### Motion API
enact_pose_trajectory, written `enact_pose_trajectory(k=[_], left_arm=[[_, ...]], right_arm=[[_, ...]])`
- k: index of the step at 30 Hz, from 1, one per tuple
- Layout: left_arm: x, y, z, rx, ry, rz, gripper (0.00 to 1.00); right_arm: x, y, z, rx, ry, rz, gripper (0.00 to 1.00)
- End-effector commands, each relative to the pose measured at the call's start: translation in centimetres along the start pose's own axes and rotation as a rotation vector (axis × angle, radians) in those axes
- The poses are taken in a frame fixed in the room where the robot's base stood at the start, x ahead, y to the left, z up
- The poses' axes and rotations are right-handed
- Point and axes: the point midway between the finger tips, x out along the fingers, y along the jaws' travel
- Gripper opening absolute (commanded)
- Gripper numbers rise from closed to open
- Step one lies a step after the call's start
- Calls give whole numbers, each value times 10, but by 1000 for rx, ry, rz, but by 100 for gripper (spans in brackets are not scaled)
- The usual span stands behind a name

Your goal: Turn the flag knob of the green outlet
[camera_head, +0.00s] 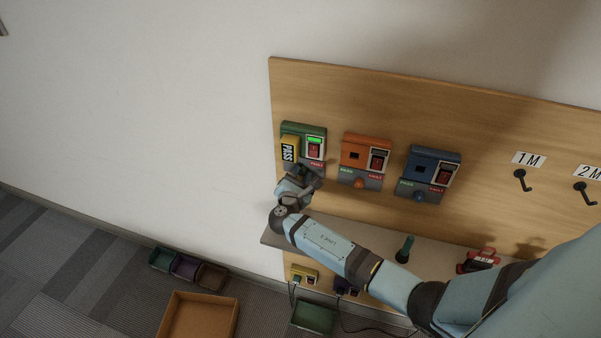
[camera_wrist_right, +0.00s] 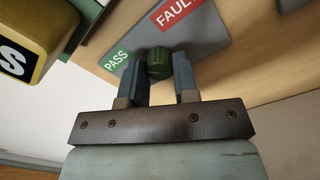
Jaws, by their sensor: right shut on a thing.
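The green outlet (camera_head: 288,128) is the leftmost of three on the wooden wall board. A yellow piece marked PASS (camera_head: 288,150) sits on its left half, beside a lit green display (camera_head: 315,140) and a red switch (camera_head: 314,151). My right gripper (camera_head: 309,174) is at the grey plate under this outlet and hides most of it in the head view. In the right wrist view, the green knob (camera_wrist_right: 158,64) is between the fingers of my right gripper (camera_wrist_right: 162,72), which is shut on it. The knob is by the PASS and FAULT labels. My left gripper is out of view.
An orange outlet (camera_head: 357,151) and a blue outlet (camera_head: 424,164) are to the right on the board (camera_head: 420,100). A narrow shelf (camera_head: 335,228) below carries a dark green item (camera_head: 405,249) and a red item (camera_head: 478,261). Bins (camera_head: 200,318) stand on the floor.

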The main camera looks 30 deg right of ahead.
Motion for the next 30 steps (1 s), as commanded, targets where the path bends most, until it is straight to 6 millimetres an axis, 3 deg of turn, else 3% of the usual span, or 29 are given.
enact_pose_trajectory(k=[16, 17, 20, 30], left_arm=[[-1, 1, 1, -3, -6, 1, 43], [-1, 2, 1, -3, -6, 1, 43], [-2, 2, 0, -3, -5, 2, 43], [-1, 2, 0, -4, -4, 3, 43]], right_arm=[[0, 0, -1, -30, 2, 0, 4], [0, 0, -1, -30, 2, 0, 30], [0, 0, 0, -30, 2, 0, 53], [-4, 0, -1, -28, 2, 0, 54]])
